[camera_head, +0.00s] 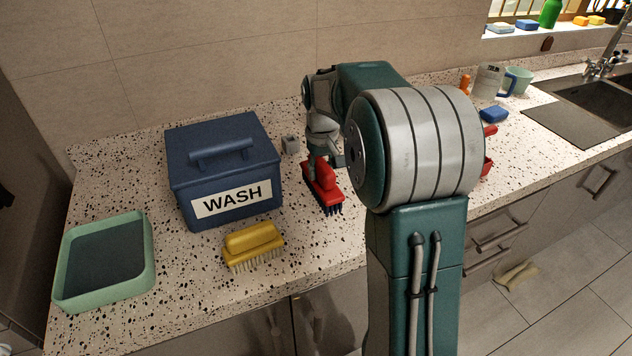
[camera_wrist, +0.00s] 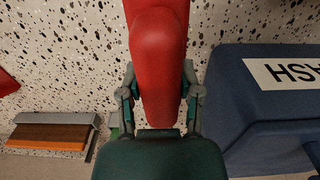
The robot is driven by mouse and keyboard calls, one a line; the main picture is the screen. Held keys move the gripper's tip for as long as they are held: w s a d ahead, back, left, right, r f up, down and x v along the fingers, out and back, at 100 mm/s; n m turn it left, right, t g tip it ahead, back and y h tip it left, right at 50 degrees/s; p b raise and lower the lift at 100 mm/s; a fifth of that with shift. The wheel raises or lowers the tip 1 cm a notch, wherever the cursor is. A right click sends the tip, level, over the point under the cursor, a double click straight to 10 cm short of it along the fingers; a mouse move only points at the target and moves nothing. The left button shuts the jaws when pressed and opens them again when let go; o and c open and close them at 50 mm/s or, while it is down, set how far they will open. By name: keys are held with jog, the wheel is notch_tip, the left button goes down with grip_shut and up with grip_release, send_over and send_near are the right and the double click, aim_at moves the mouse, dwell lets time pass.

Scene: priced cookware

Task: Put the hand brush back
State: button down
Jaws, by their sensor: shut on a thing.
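A red hand brush (camera_head: 326,190) with dark blue bristles is right of the blue WASH box, bristles down. I cannot tell whether they touch the counter. My gripper (camera_head: 318,160) is above it, partly hidden by my own arm. In the wrist view my gripper (camera_wrist: 160,95) is shut on the red brush handle (camera_wrist: 158,50), one finger on each side. A second brush, yellow with pale bristles (camera_head: 253,243), lies in front of the box.
The blue lidded WASH box (camera_head: 190,205) stands left of my gripper; its side also shows in the wrist view (camera_wrist: 240,100). A green tray (camera_head: 148,250) is at far left. A brown-and-grey block (camera_wrist: 48,134) lies left in the wrist view. Mugs (camera_head: 489,82) and a sink are right.

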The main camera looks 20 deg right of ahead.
aim_at(319, 182)
jog(key=shift+w+d+f, duration=0.7)
jog(key=shift+d+f, duration=0.05)
jog(key=shift+f, duration=0.25)
notch_tip(319, 182, down, 2)
jog(key=shift+s+a+f, duration=0.1)
jog(key=shift+f, duration=0.1)
jog(key=shift+a+f, duration=0.15)
jog(key=shift+a, duration=0.5)
jog(key=shift+c, duration=2)
grip_release()
jog(key=shift+d+f, duration=0.1)
jog(key=shift+d, duration=0.15)
jog(key=shift+o, duration=0.5)
jog(key=shift+d, duration=0.35)
jog(key=shift+a, duration=0.1)
